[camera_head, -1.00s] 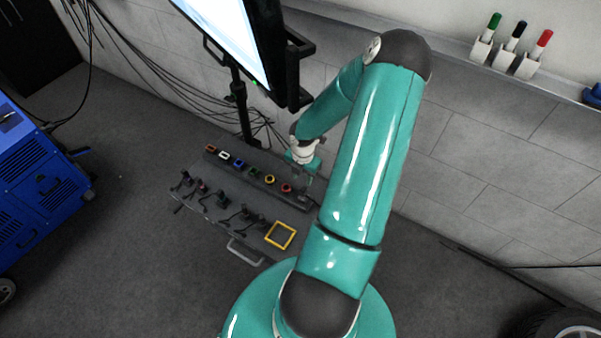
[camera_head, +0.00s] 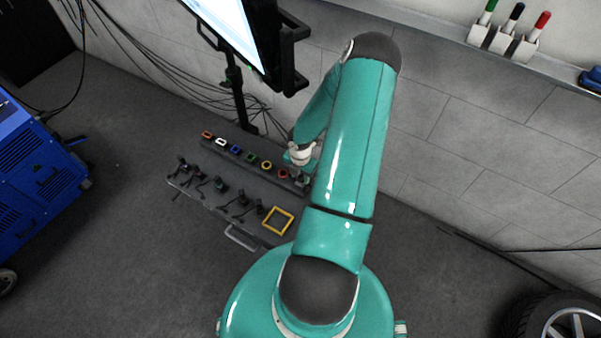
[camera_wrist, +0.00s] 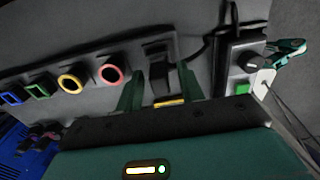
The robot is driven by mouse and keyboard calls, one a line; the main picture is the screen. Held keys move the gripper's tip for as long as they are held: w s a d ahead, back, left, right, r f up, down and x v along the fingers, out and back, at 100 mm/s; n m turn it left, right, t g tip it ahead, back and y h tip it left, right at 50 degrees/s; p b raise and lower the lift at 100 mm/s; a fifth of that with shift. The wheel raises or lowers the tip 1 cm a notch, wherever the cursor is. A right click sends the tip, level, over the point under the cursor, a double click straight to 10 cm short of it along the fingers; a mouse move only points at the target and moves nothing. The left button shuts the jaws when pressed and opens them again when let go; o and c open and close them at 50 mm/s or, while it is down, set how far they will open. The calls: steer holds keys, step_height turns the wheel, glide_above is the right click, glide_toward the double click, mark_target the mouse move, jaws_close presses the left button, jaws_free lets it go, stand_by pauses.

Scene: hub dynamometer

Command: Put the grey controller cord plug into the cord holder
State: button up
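My gripper (camera_wrist: 160,88) is low over the right end of the back row of the console. In the wrist view its two green fingers stand apart, with a dark block, likely the grey plug (camera_wrist: 159,78), between them. Thin gaps seem to show beside the block. Behind the block is a dark upright bracket, perhaps the cord holder (camera_wrist: 156,47); I cannot tell whether the block sits in it. A small yellow patch shows below the block. In the head view my arm hides most of this spot, and my gripper (camera_head: 302,175) shows only partly.
Coloured sockets (camera_wrist: 72,82) line the console left of my gripper. To its right are a box with a knob (camera_wrist: 249,60), a green button and a clamp (camera_wrist: 288,50). Several corded plugs (camera_head: 218,185) and a yellow square frame (camera_head: 278,221) are on the front shelf. A screen (camera_head: 232,30) stands behind.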

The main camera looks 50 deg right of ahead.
jaws_close()
steer(key=shift+r, duration=0.1)
steer(key=shift+r, duration=0.1)
steer(key=shift+r, duration=1.95)
